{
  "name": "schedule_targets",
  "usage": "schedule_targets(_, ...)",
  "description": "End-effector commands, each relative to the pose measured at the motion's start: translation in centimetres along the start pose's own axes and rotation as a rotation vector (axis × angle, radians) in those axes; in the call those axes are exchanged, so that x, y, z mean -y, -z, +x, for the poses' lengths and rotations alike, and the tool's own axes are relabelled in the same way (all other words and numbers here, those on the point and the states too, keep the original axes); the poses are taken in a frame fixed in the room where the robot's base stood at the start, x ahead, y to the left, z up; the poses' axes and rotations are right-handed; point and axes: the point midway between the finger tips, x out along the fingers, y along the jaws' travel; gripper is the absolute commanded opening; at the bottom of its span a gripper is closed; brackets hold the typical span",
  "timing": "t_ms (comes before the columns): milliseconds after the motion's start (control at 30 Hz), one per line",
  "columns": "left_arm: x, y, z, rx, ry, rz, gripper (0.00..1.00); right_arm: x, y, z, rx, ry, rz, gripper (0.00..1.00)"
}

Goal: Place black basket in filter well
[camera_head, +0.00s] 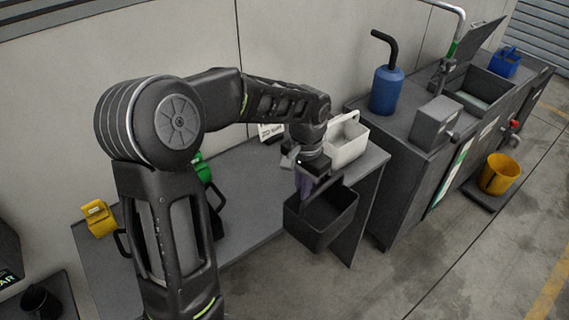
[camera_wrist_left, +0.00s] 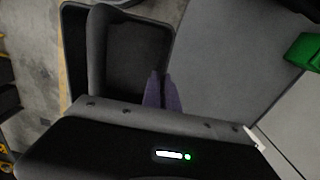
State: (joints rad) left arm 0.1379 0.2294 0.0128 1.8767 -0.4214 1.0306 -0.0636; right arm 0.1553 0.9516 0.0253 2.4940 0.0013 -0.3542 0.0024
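The black basket (camera_head: 335,225) is at the right end of the grey table, overlapping its front edge in the head view. Its handle (camera_head: 327,187) rises to my left gripper (camera_head: 305,186), whose purple fingers point down and look shut on it; the exact contact is partly hidden. In the left wrist view the basket (camera_wrist_left: 140,50) shows empty, beside the close-set fingers (camera_wrist_left: 162,92). The open recess (camera_head: 484,92) in the dark cabinet top, with a raised lid (camera_head: 478,38), looks like the filter well. It is well to the right of the basket. My right gripper is out of view.
A white basket (camera_head: 346,142) stands just behind my left gripper. On the cabinet are a blue jug (camera_head: 387,90), a grey box (camera_head: 433,122) and a blue basket (camera_head: 505,62). A yellow bucket (camera_head: 499,174) stands low in front. Open floor lies in front of the table.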

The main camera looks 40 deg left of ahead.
Motion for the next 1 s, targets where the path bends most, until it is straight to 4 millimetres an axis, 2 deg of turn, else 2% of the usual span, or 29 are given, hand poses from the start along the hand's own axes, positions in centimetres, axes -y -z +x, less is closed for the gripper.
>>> schedule_targets(33, -1.3, 0.4, 1.9, 0.006, -0.002, -0.009, 0.00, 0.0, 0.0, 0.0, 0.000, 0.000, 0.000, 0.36)
schedule_targets(167, -4.8, 1.7, 7.3, 0.007, -0.005, -0.059, 0.00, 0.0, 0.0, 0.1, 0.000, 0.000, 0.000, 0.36)
schedule_targets(200, -6.0, 2.0, 9.3, 0.009, -0.006, -0.077, 0.00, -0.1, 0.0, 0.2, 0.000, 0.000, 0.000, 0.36)
schedule_targets(300, -8.4, 2.8, 14.1, 0.007, -0.007, -0.118, 0.00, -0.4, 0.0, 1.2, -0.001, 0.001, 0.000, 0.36)
schedule_targets(400, -9.7, 3.3, 18.0, 0.001, -0.008, -0.145, 0.00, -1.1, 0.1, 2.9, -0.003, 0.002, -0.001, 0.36)
schedule_targets(433, -9.8, 3.4, 18.7, 0.000, -0.008, -0.150, 0.00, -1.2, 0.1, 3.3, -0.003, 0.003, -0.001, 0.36)
schedule_targets(567, -10.0, 3.6, 19.6, -0.004, -0.009, -0.156, 0.00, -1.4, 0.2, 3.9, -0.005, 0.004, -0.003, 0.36)
schedule_targets(1000, -10.1, 3.6, 19.4, -0.003, -0.009, -0.157, 0.00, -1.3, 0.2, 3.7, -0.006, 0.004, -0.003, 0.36)
